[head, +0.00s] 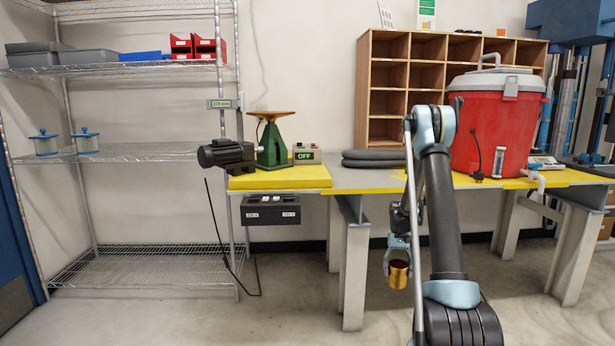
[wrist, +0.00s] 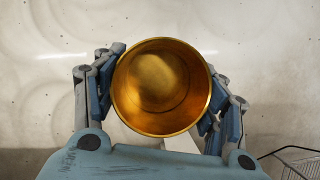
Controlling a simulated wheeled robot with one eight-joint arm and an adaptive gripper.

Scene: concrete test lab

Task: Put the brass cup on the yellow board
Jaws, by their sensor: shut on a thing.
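The brass cup (head: 398,274) hangs low in front of the bench in the head view, held in my gripper (head: 399,258). In the wrist view the cup (wrist: 160,88) shows its open mouth and empty inside, with blue finger pads of my gripper (wrist: 161,100) pressed against its left and right sides. The yellow board (head: 285,181) lies on the left end of the bench, well to the left of and above the cup. A green stand (head: 271,147), a black motor (head: 226,154) and a box marked OFF (head: 307,154) occupy its back part.
The bench (head: 365,179) has a front edge higher than the cup. A red cooler (head: 493,125) stands on its right, dark folded pads (head: 374,158) at its middle back. A wire shelf (head: 120,154) stands left. Open concrete floor lies in front.

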